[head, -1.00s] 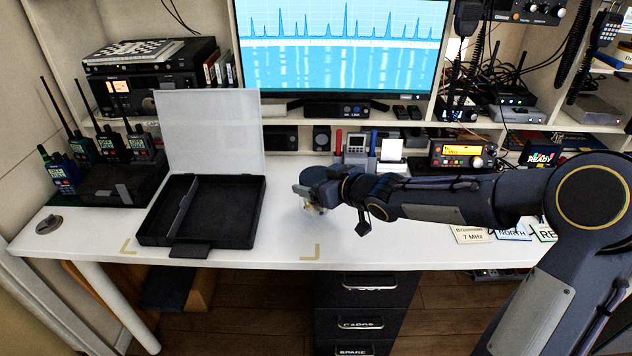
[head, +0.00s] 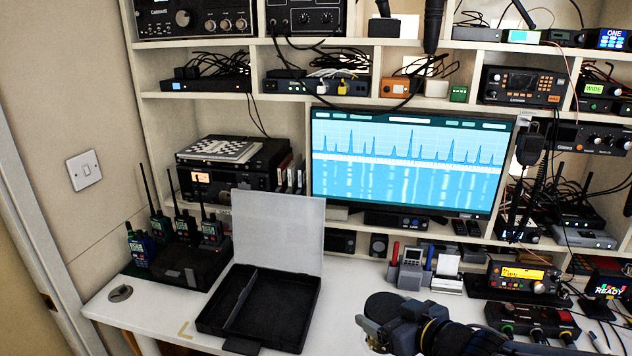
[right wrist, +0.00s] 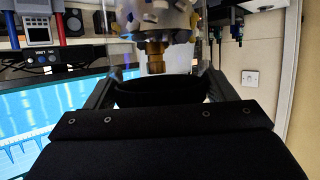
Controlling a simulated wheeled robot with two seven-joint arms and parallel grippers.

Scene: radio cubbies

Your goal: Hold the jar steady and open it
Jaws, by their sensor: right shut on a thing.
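The jar's round dark lid (head: 383,306) shows at the bottom of the head view, on the near side of the desk. My right gripper (head: 374,328) is at the lid, its fingers shut on it. In the right wrist view, the dark lid (right wrist: 155,92) sits between the two fingers. The clear jar (right wrist: 155,20) with colourful bits and a brass piece shows beyond it, cut off by the top edge. Whether the lid is still seated on the jar I cannot tell. The jar body is mostly hidden in the head view. My left gripper is out of view.
An open black case (head: 300,312) with a raised clear lid stands left of the jar. Handheld radios (head: 190,228) stand in a charger at far left. A pen holder (head: 411,270) and a yellow-screened radio (head: 522,278) stand behind.

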